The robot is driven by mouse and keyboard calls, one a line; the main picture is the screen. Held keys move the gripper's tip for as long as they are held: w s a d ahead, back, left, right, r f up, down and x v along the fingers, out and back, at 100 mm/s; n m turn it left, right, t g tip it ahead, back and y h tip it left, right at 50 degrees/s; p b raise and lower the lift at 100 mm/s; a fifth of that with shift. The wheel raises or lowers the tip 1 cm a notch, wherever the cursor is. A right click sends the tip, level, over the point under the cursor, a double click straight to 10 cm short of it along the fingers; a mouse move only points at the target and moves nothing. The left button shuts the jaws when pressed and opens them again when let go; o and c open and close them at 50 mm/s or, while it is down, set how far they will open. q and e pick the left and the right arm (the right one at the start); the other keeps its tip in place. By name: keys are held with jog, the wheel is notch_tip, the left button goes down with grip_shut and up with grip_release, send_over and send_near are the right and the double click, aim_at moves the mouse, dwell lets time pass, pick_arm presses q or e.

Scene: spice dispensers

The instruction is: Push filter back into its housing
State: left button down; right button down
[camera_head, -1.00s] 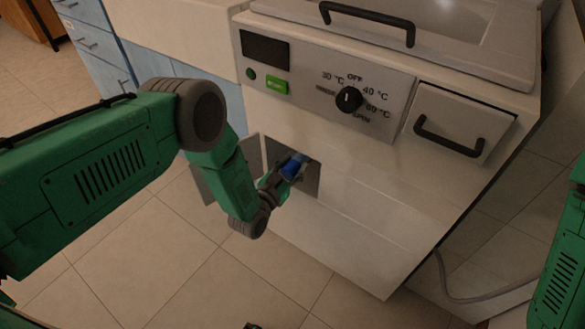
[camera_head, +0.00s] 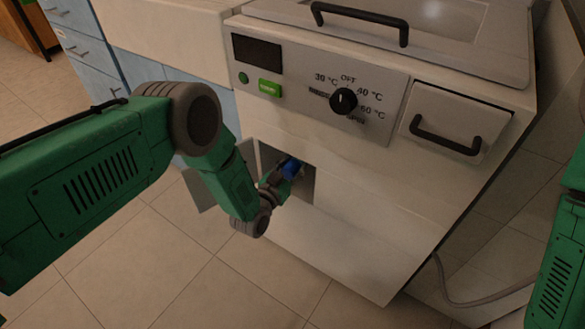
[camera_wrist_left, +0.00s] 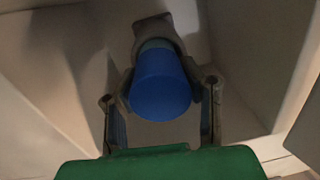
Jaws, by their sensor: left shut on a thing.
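The blue filter (camera_head: 291,168) is at the square opening low on the front of the white washing machine. My left gripper (camera_head: 281,178) is at the opening and shut on the filter. In the left wrist view the round blue end of the filter (camera_wrist_left: 160,85) sits between the fingers of my left gripper (camera_wrist_left: 162,105), with a grey part behind it. The housing (camera_head: 307,184) is a grey recess, and its inside is partly hidden by the filter and gripper. My right gripper is not in view; only a green part of my right arm shows at the right edge.
A flap (camera_head: 203,190) stands open at the left of the recess. The control panel with a black knob (camera_head: 343,101) and a drawer with a black handle (camera_head: 445,135) are above. A grey hose (camera_head: 470,303) lies on the right. The tiled floor in front is clear.

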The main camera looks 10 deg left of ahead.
pick_arm(q)
jog(key=shift+w+d, duration=0.15)
jog(key=shift+w, duration=0.25)
jog(key=c, duration=1)
grip_release()
jog(key=shift+o, duration=0.2)
jog(key=shift+s, duration=0.1)
jog(key=shift+s, duration=0.3)
jog(key=v, duration=1.1)
jog(key=shift+a, duration=0.2)
jog(key=shift+c, duration=0.4)
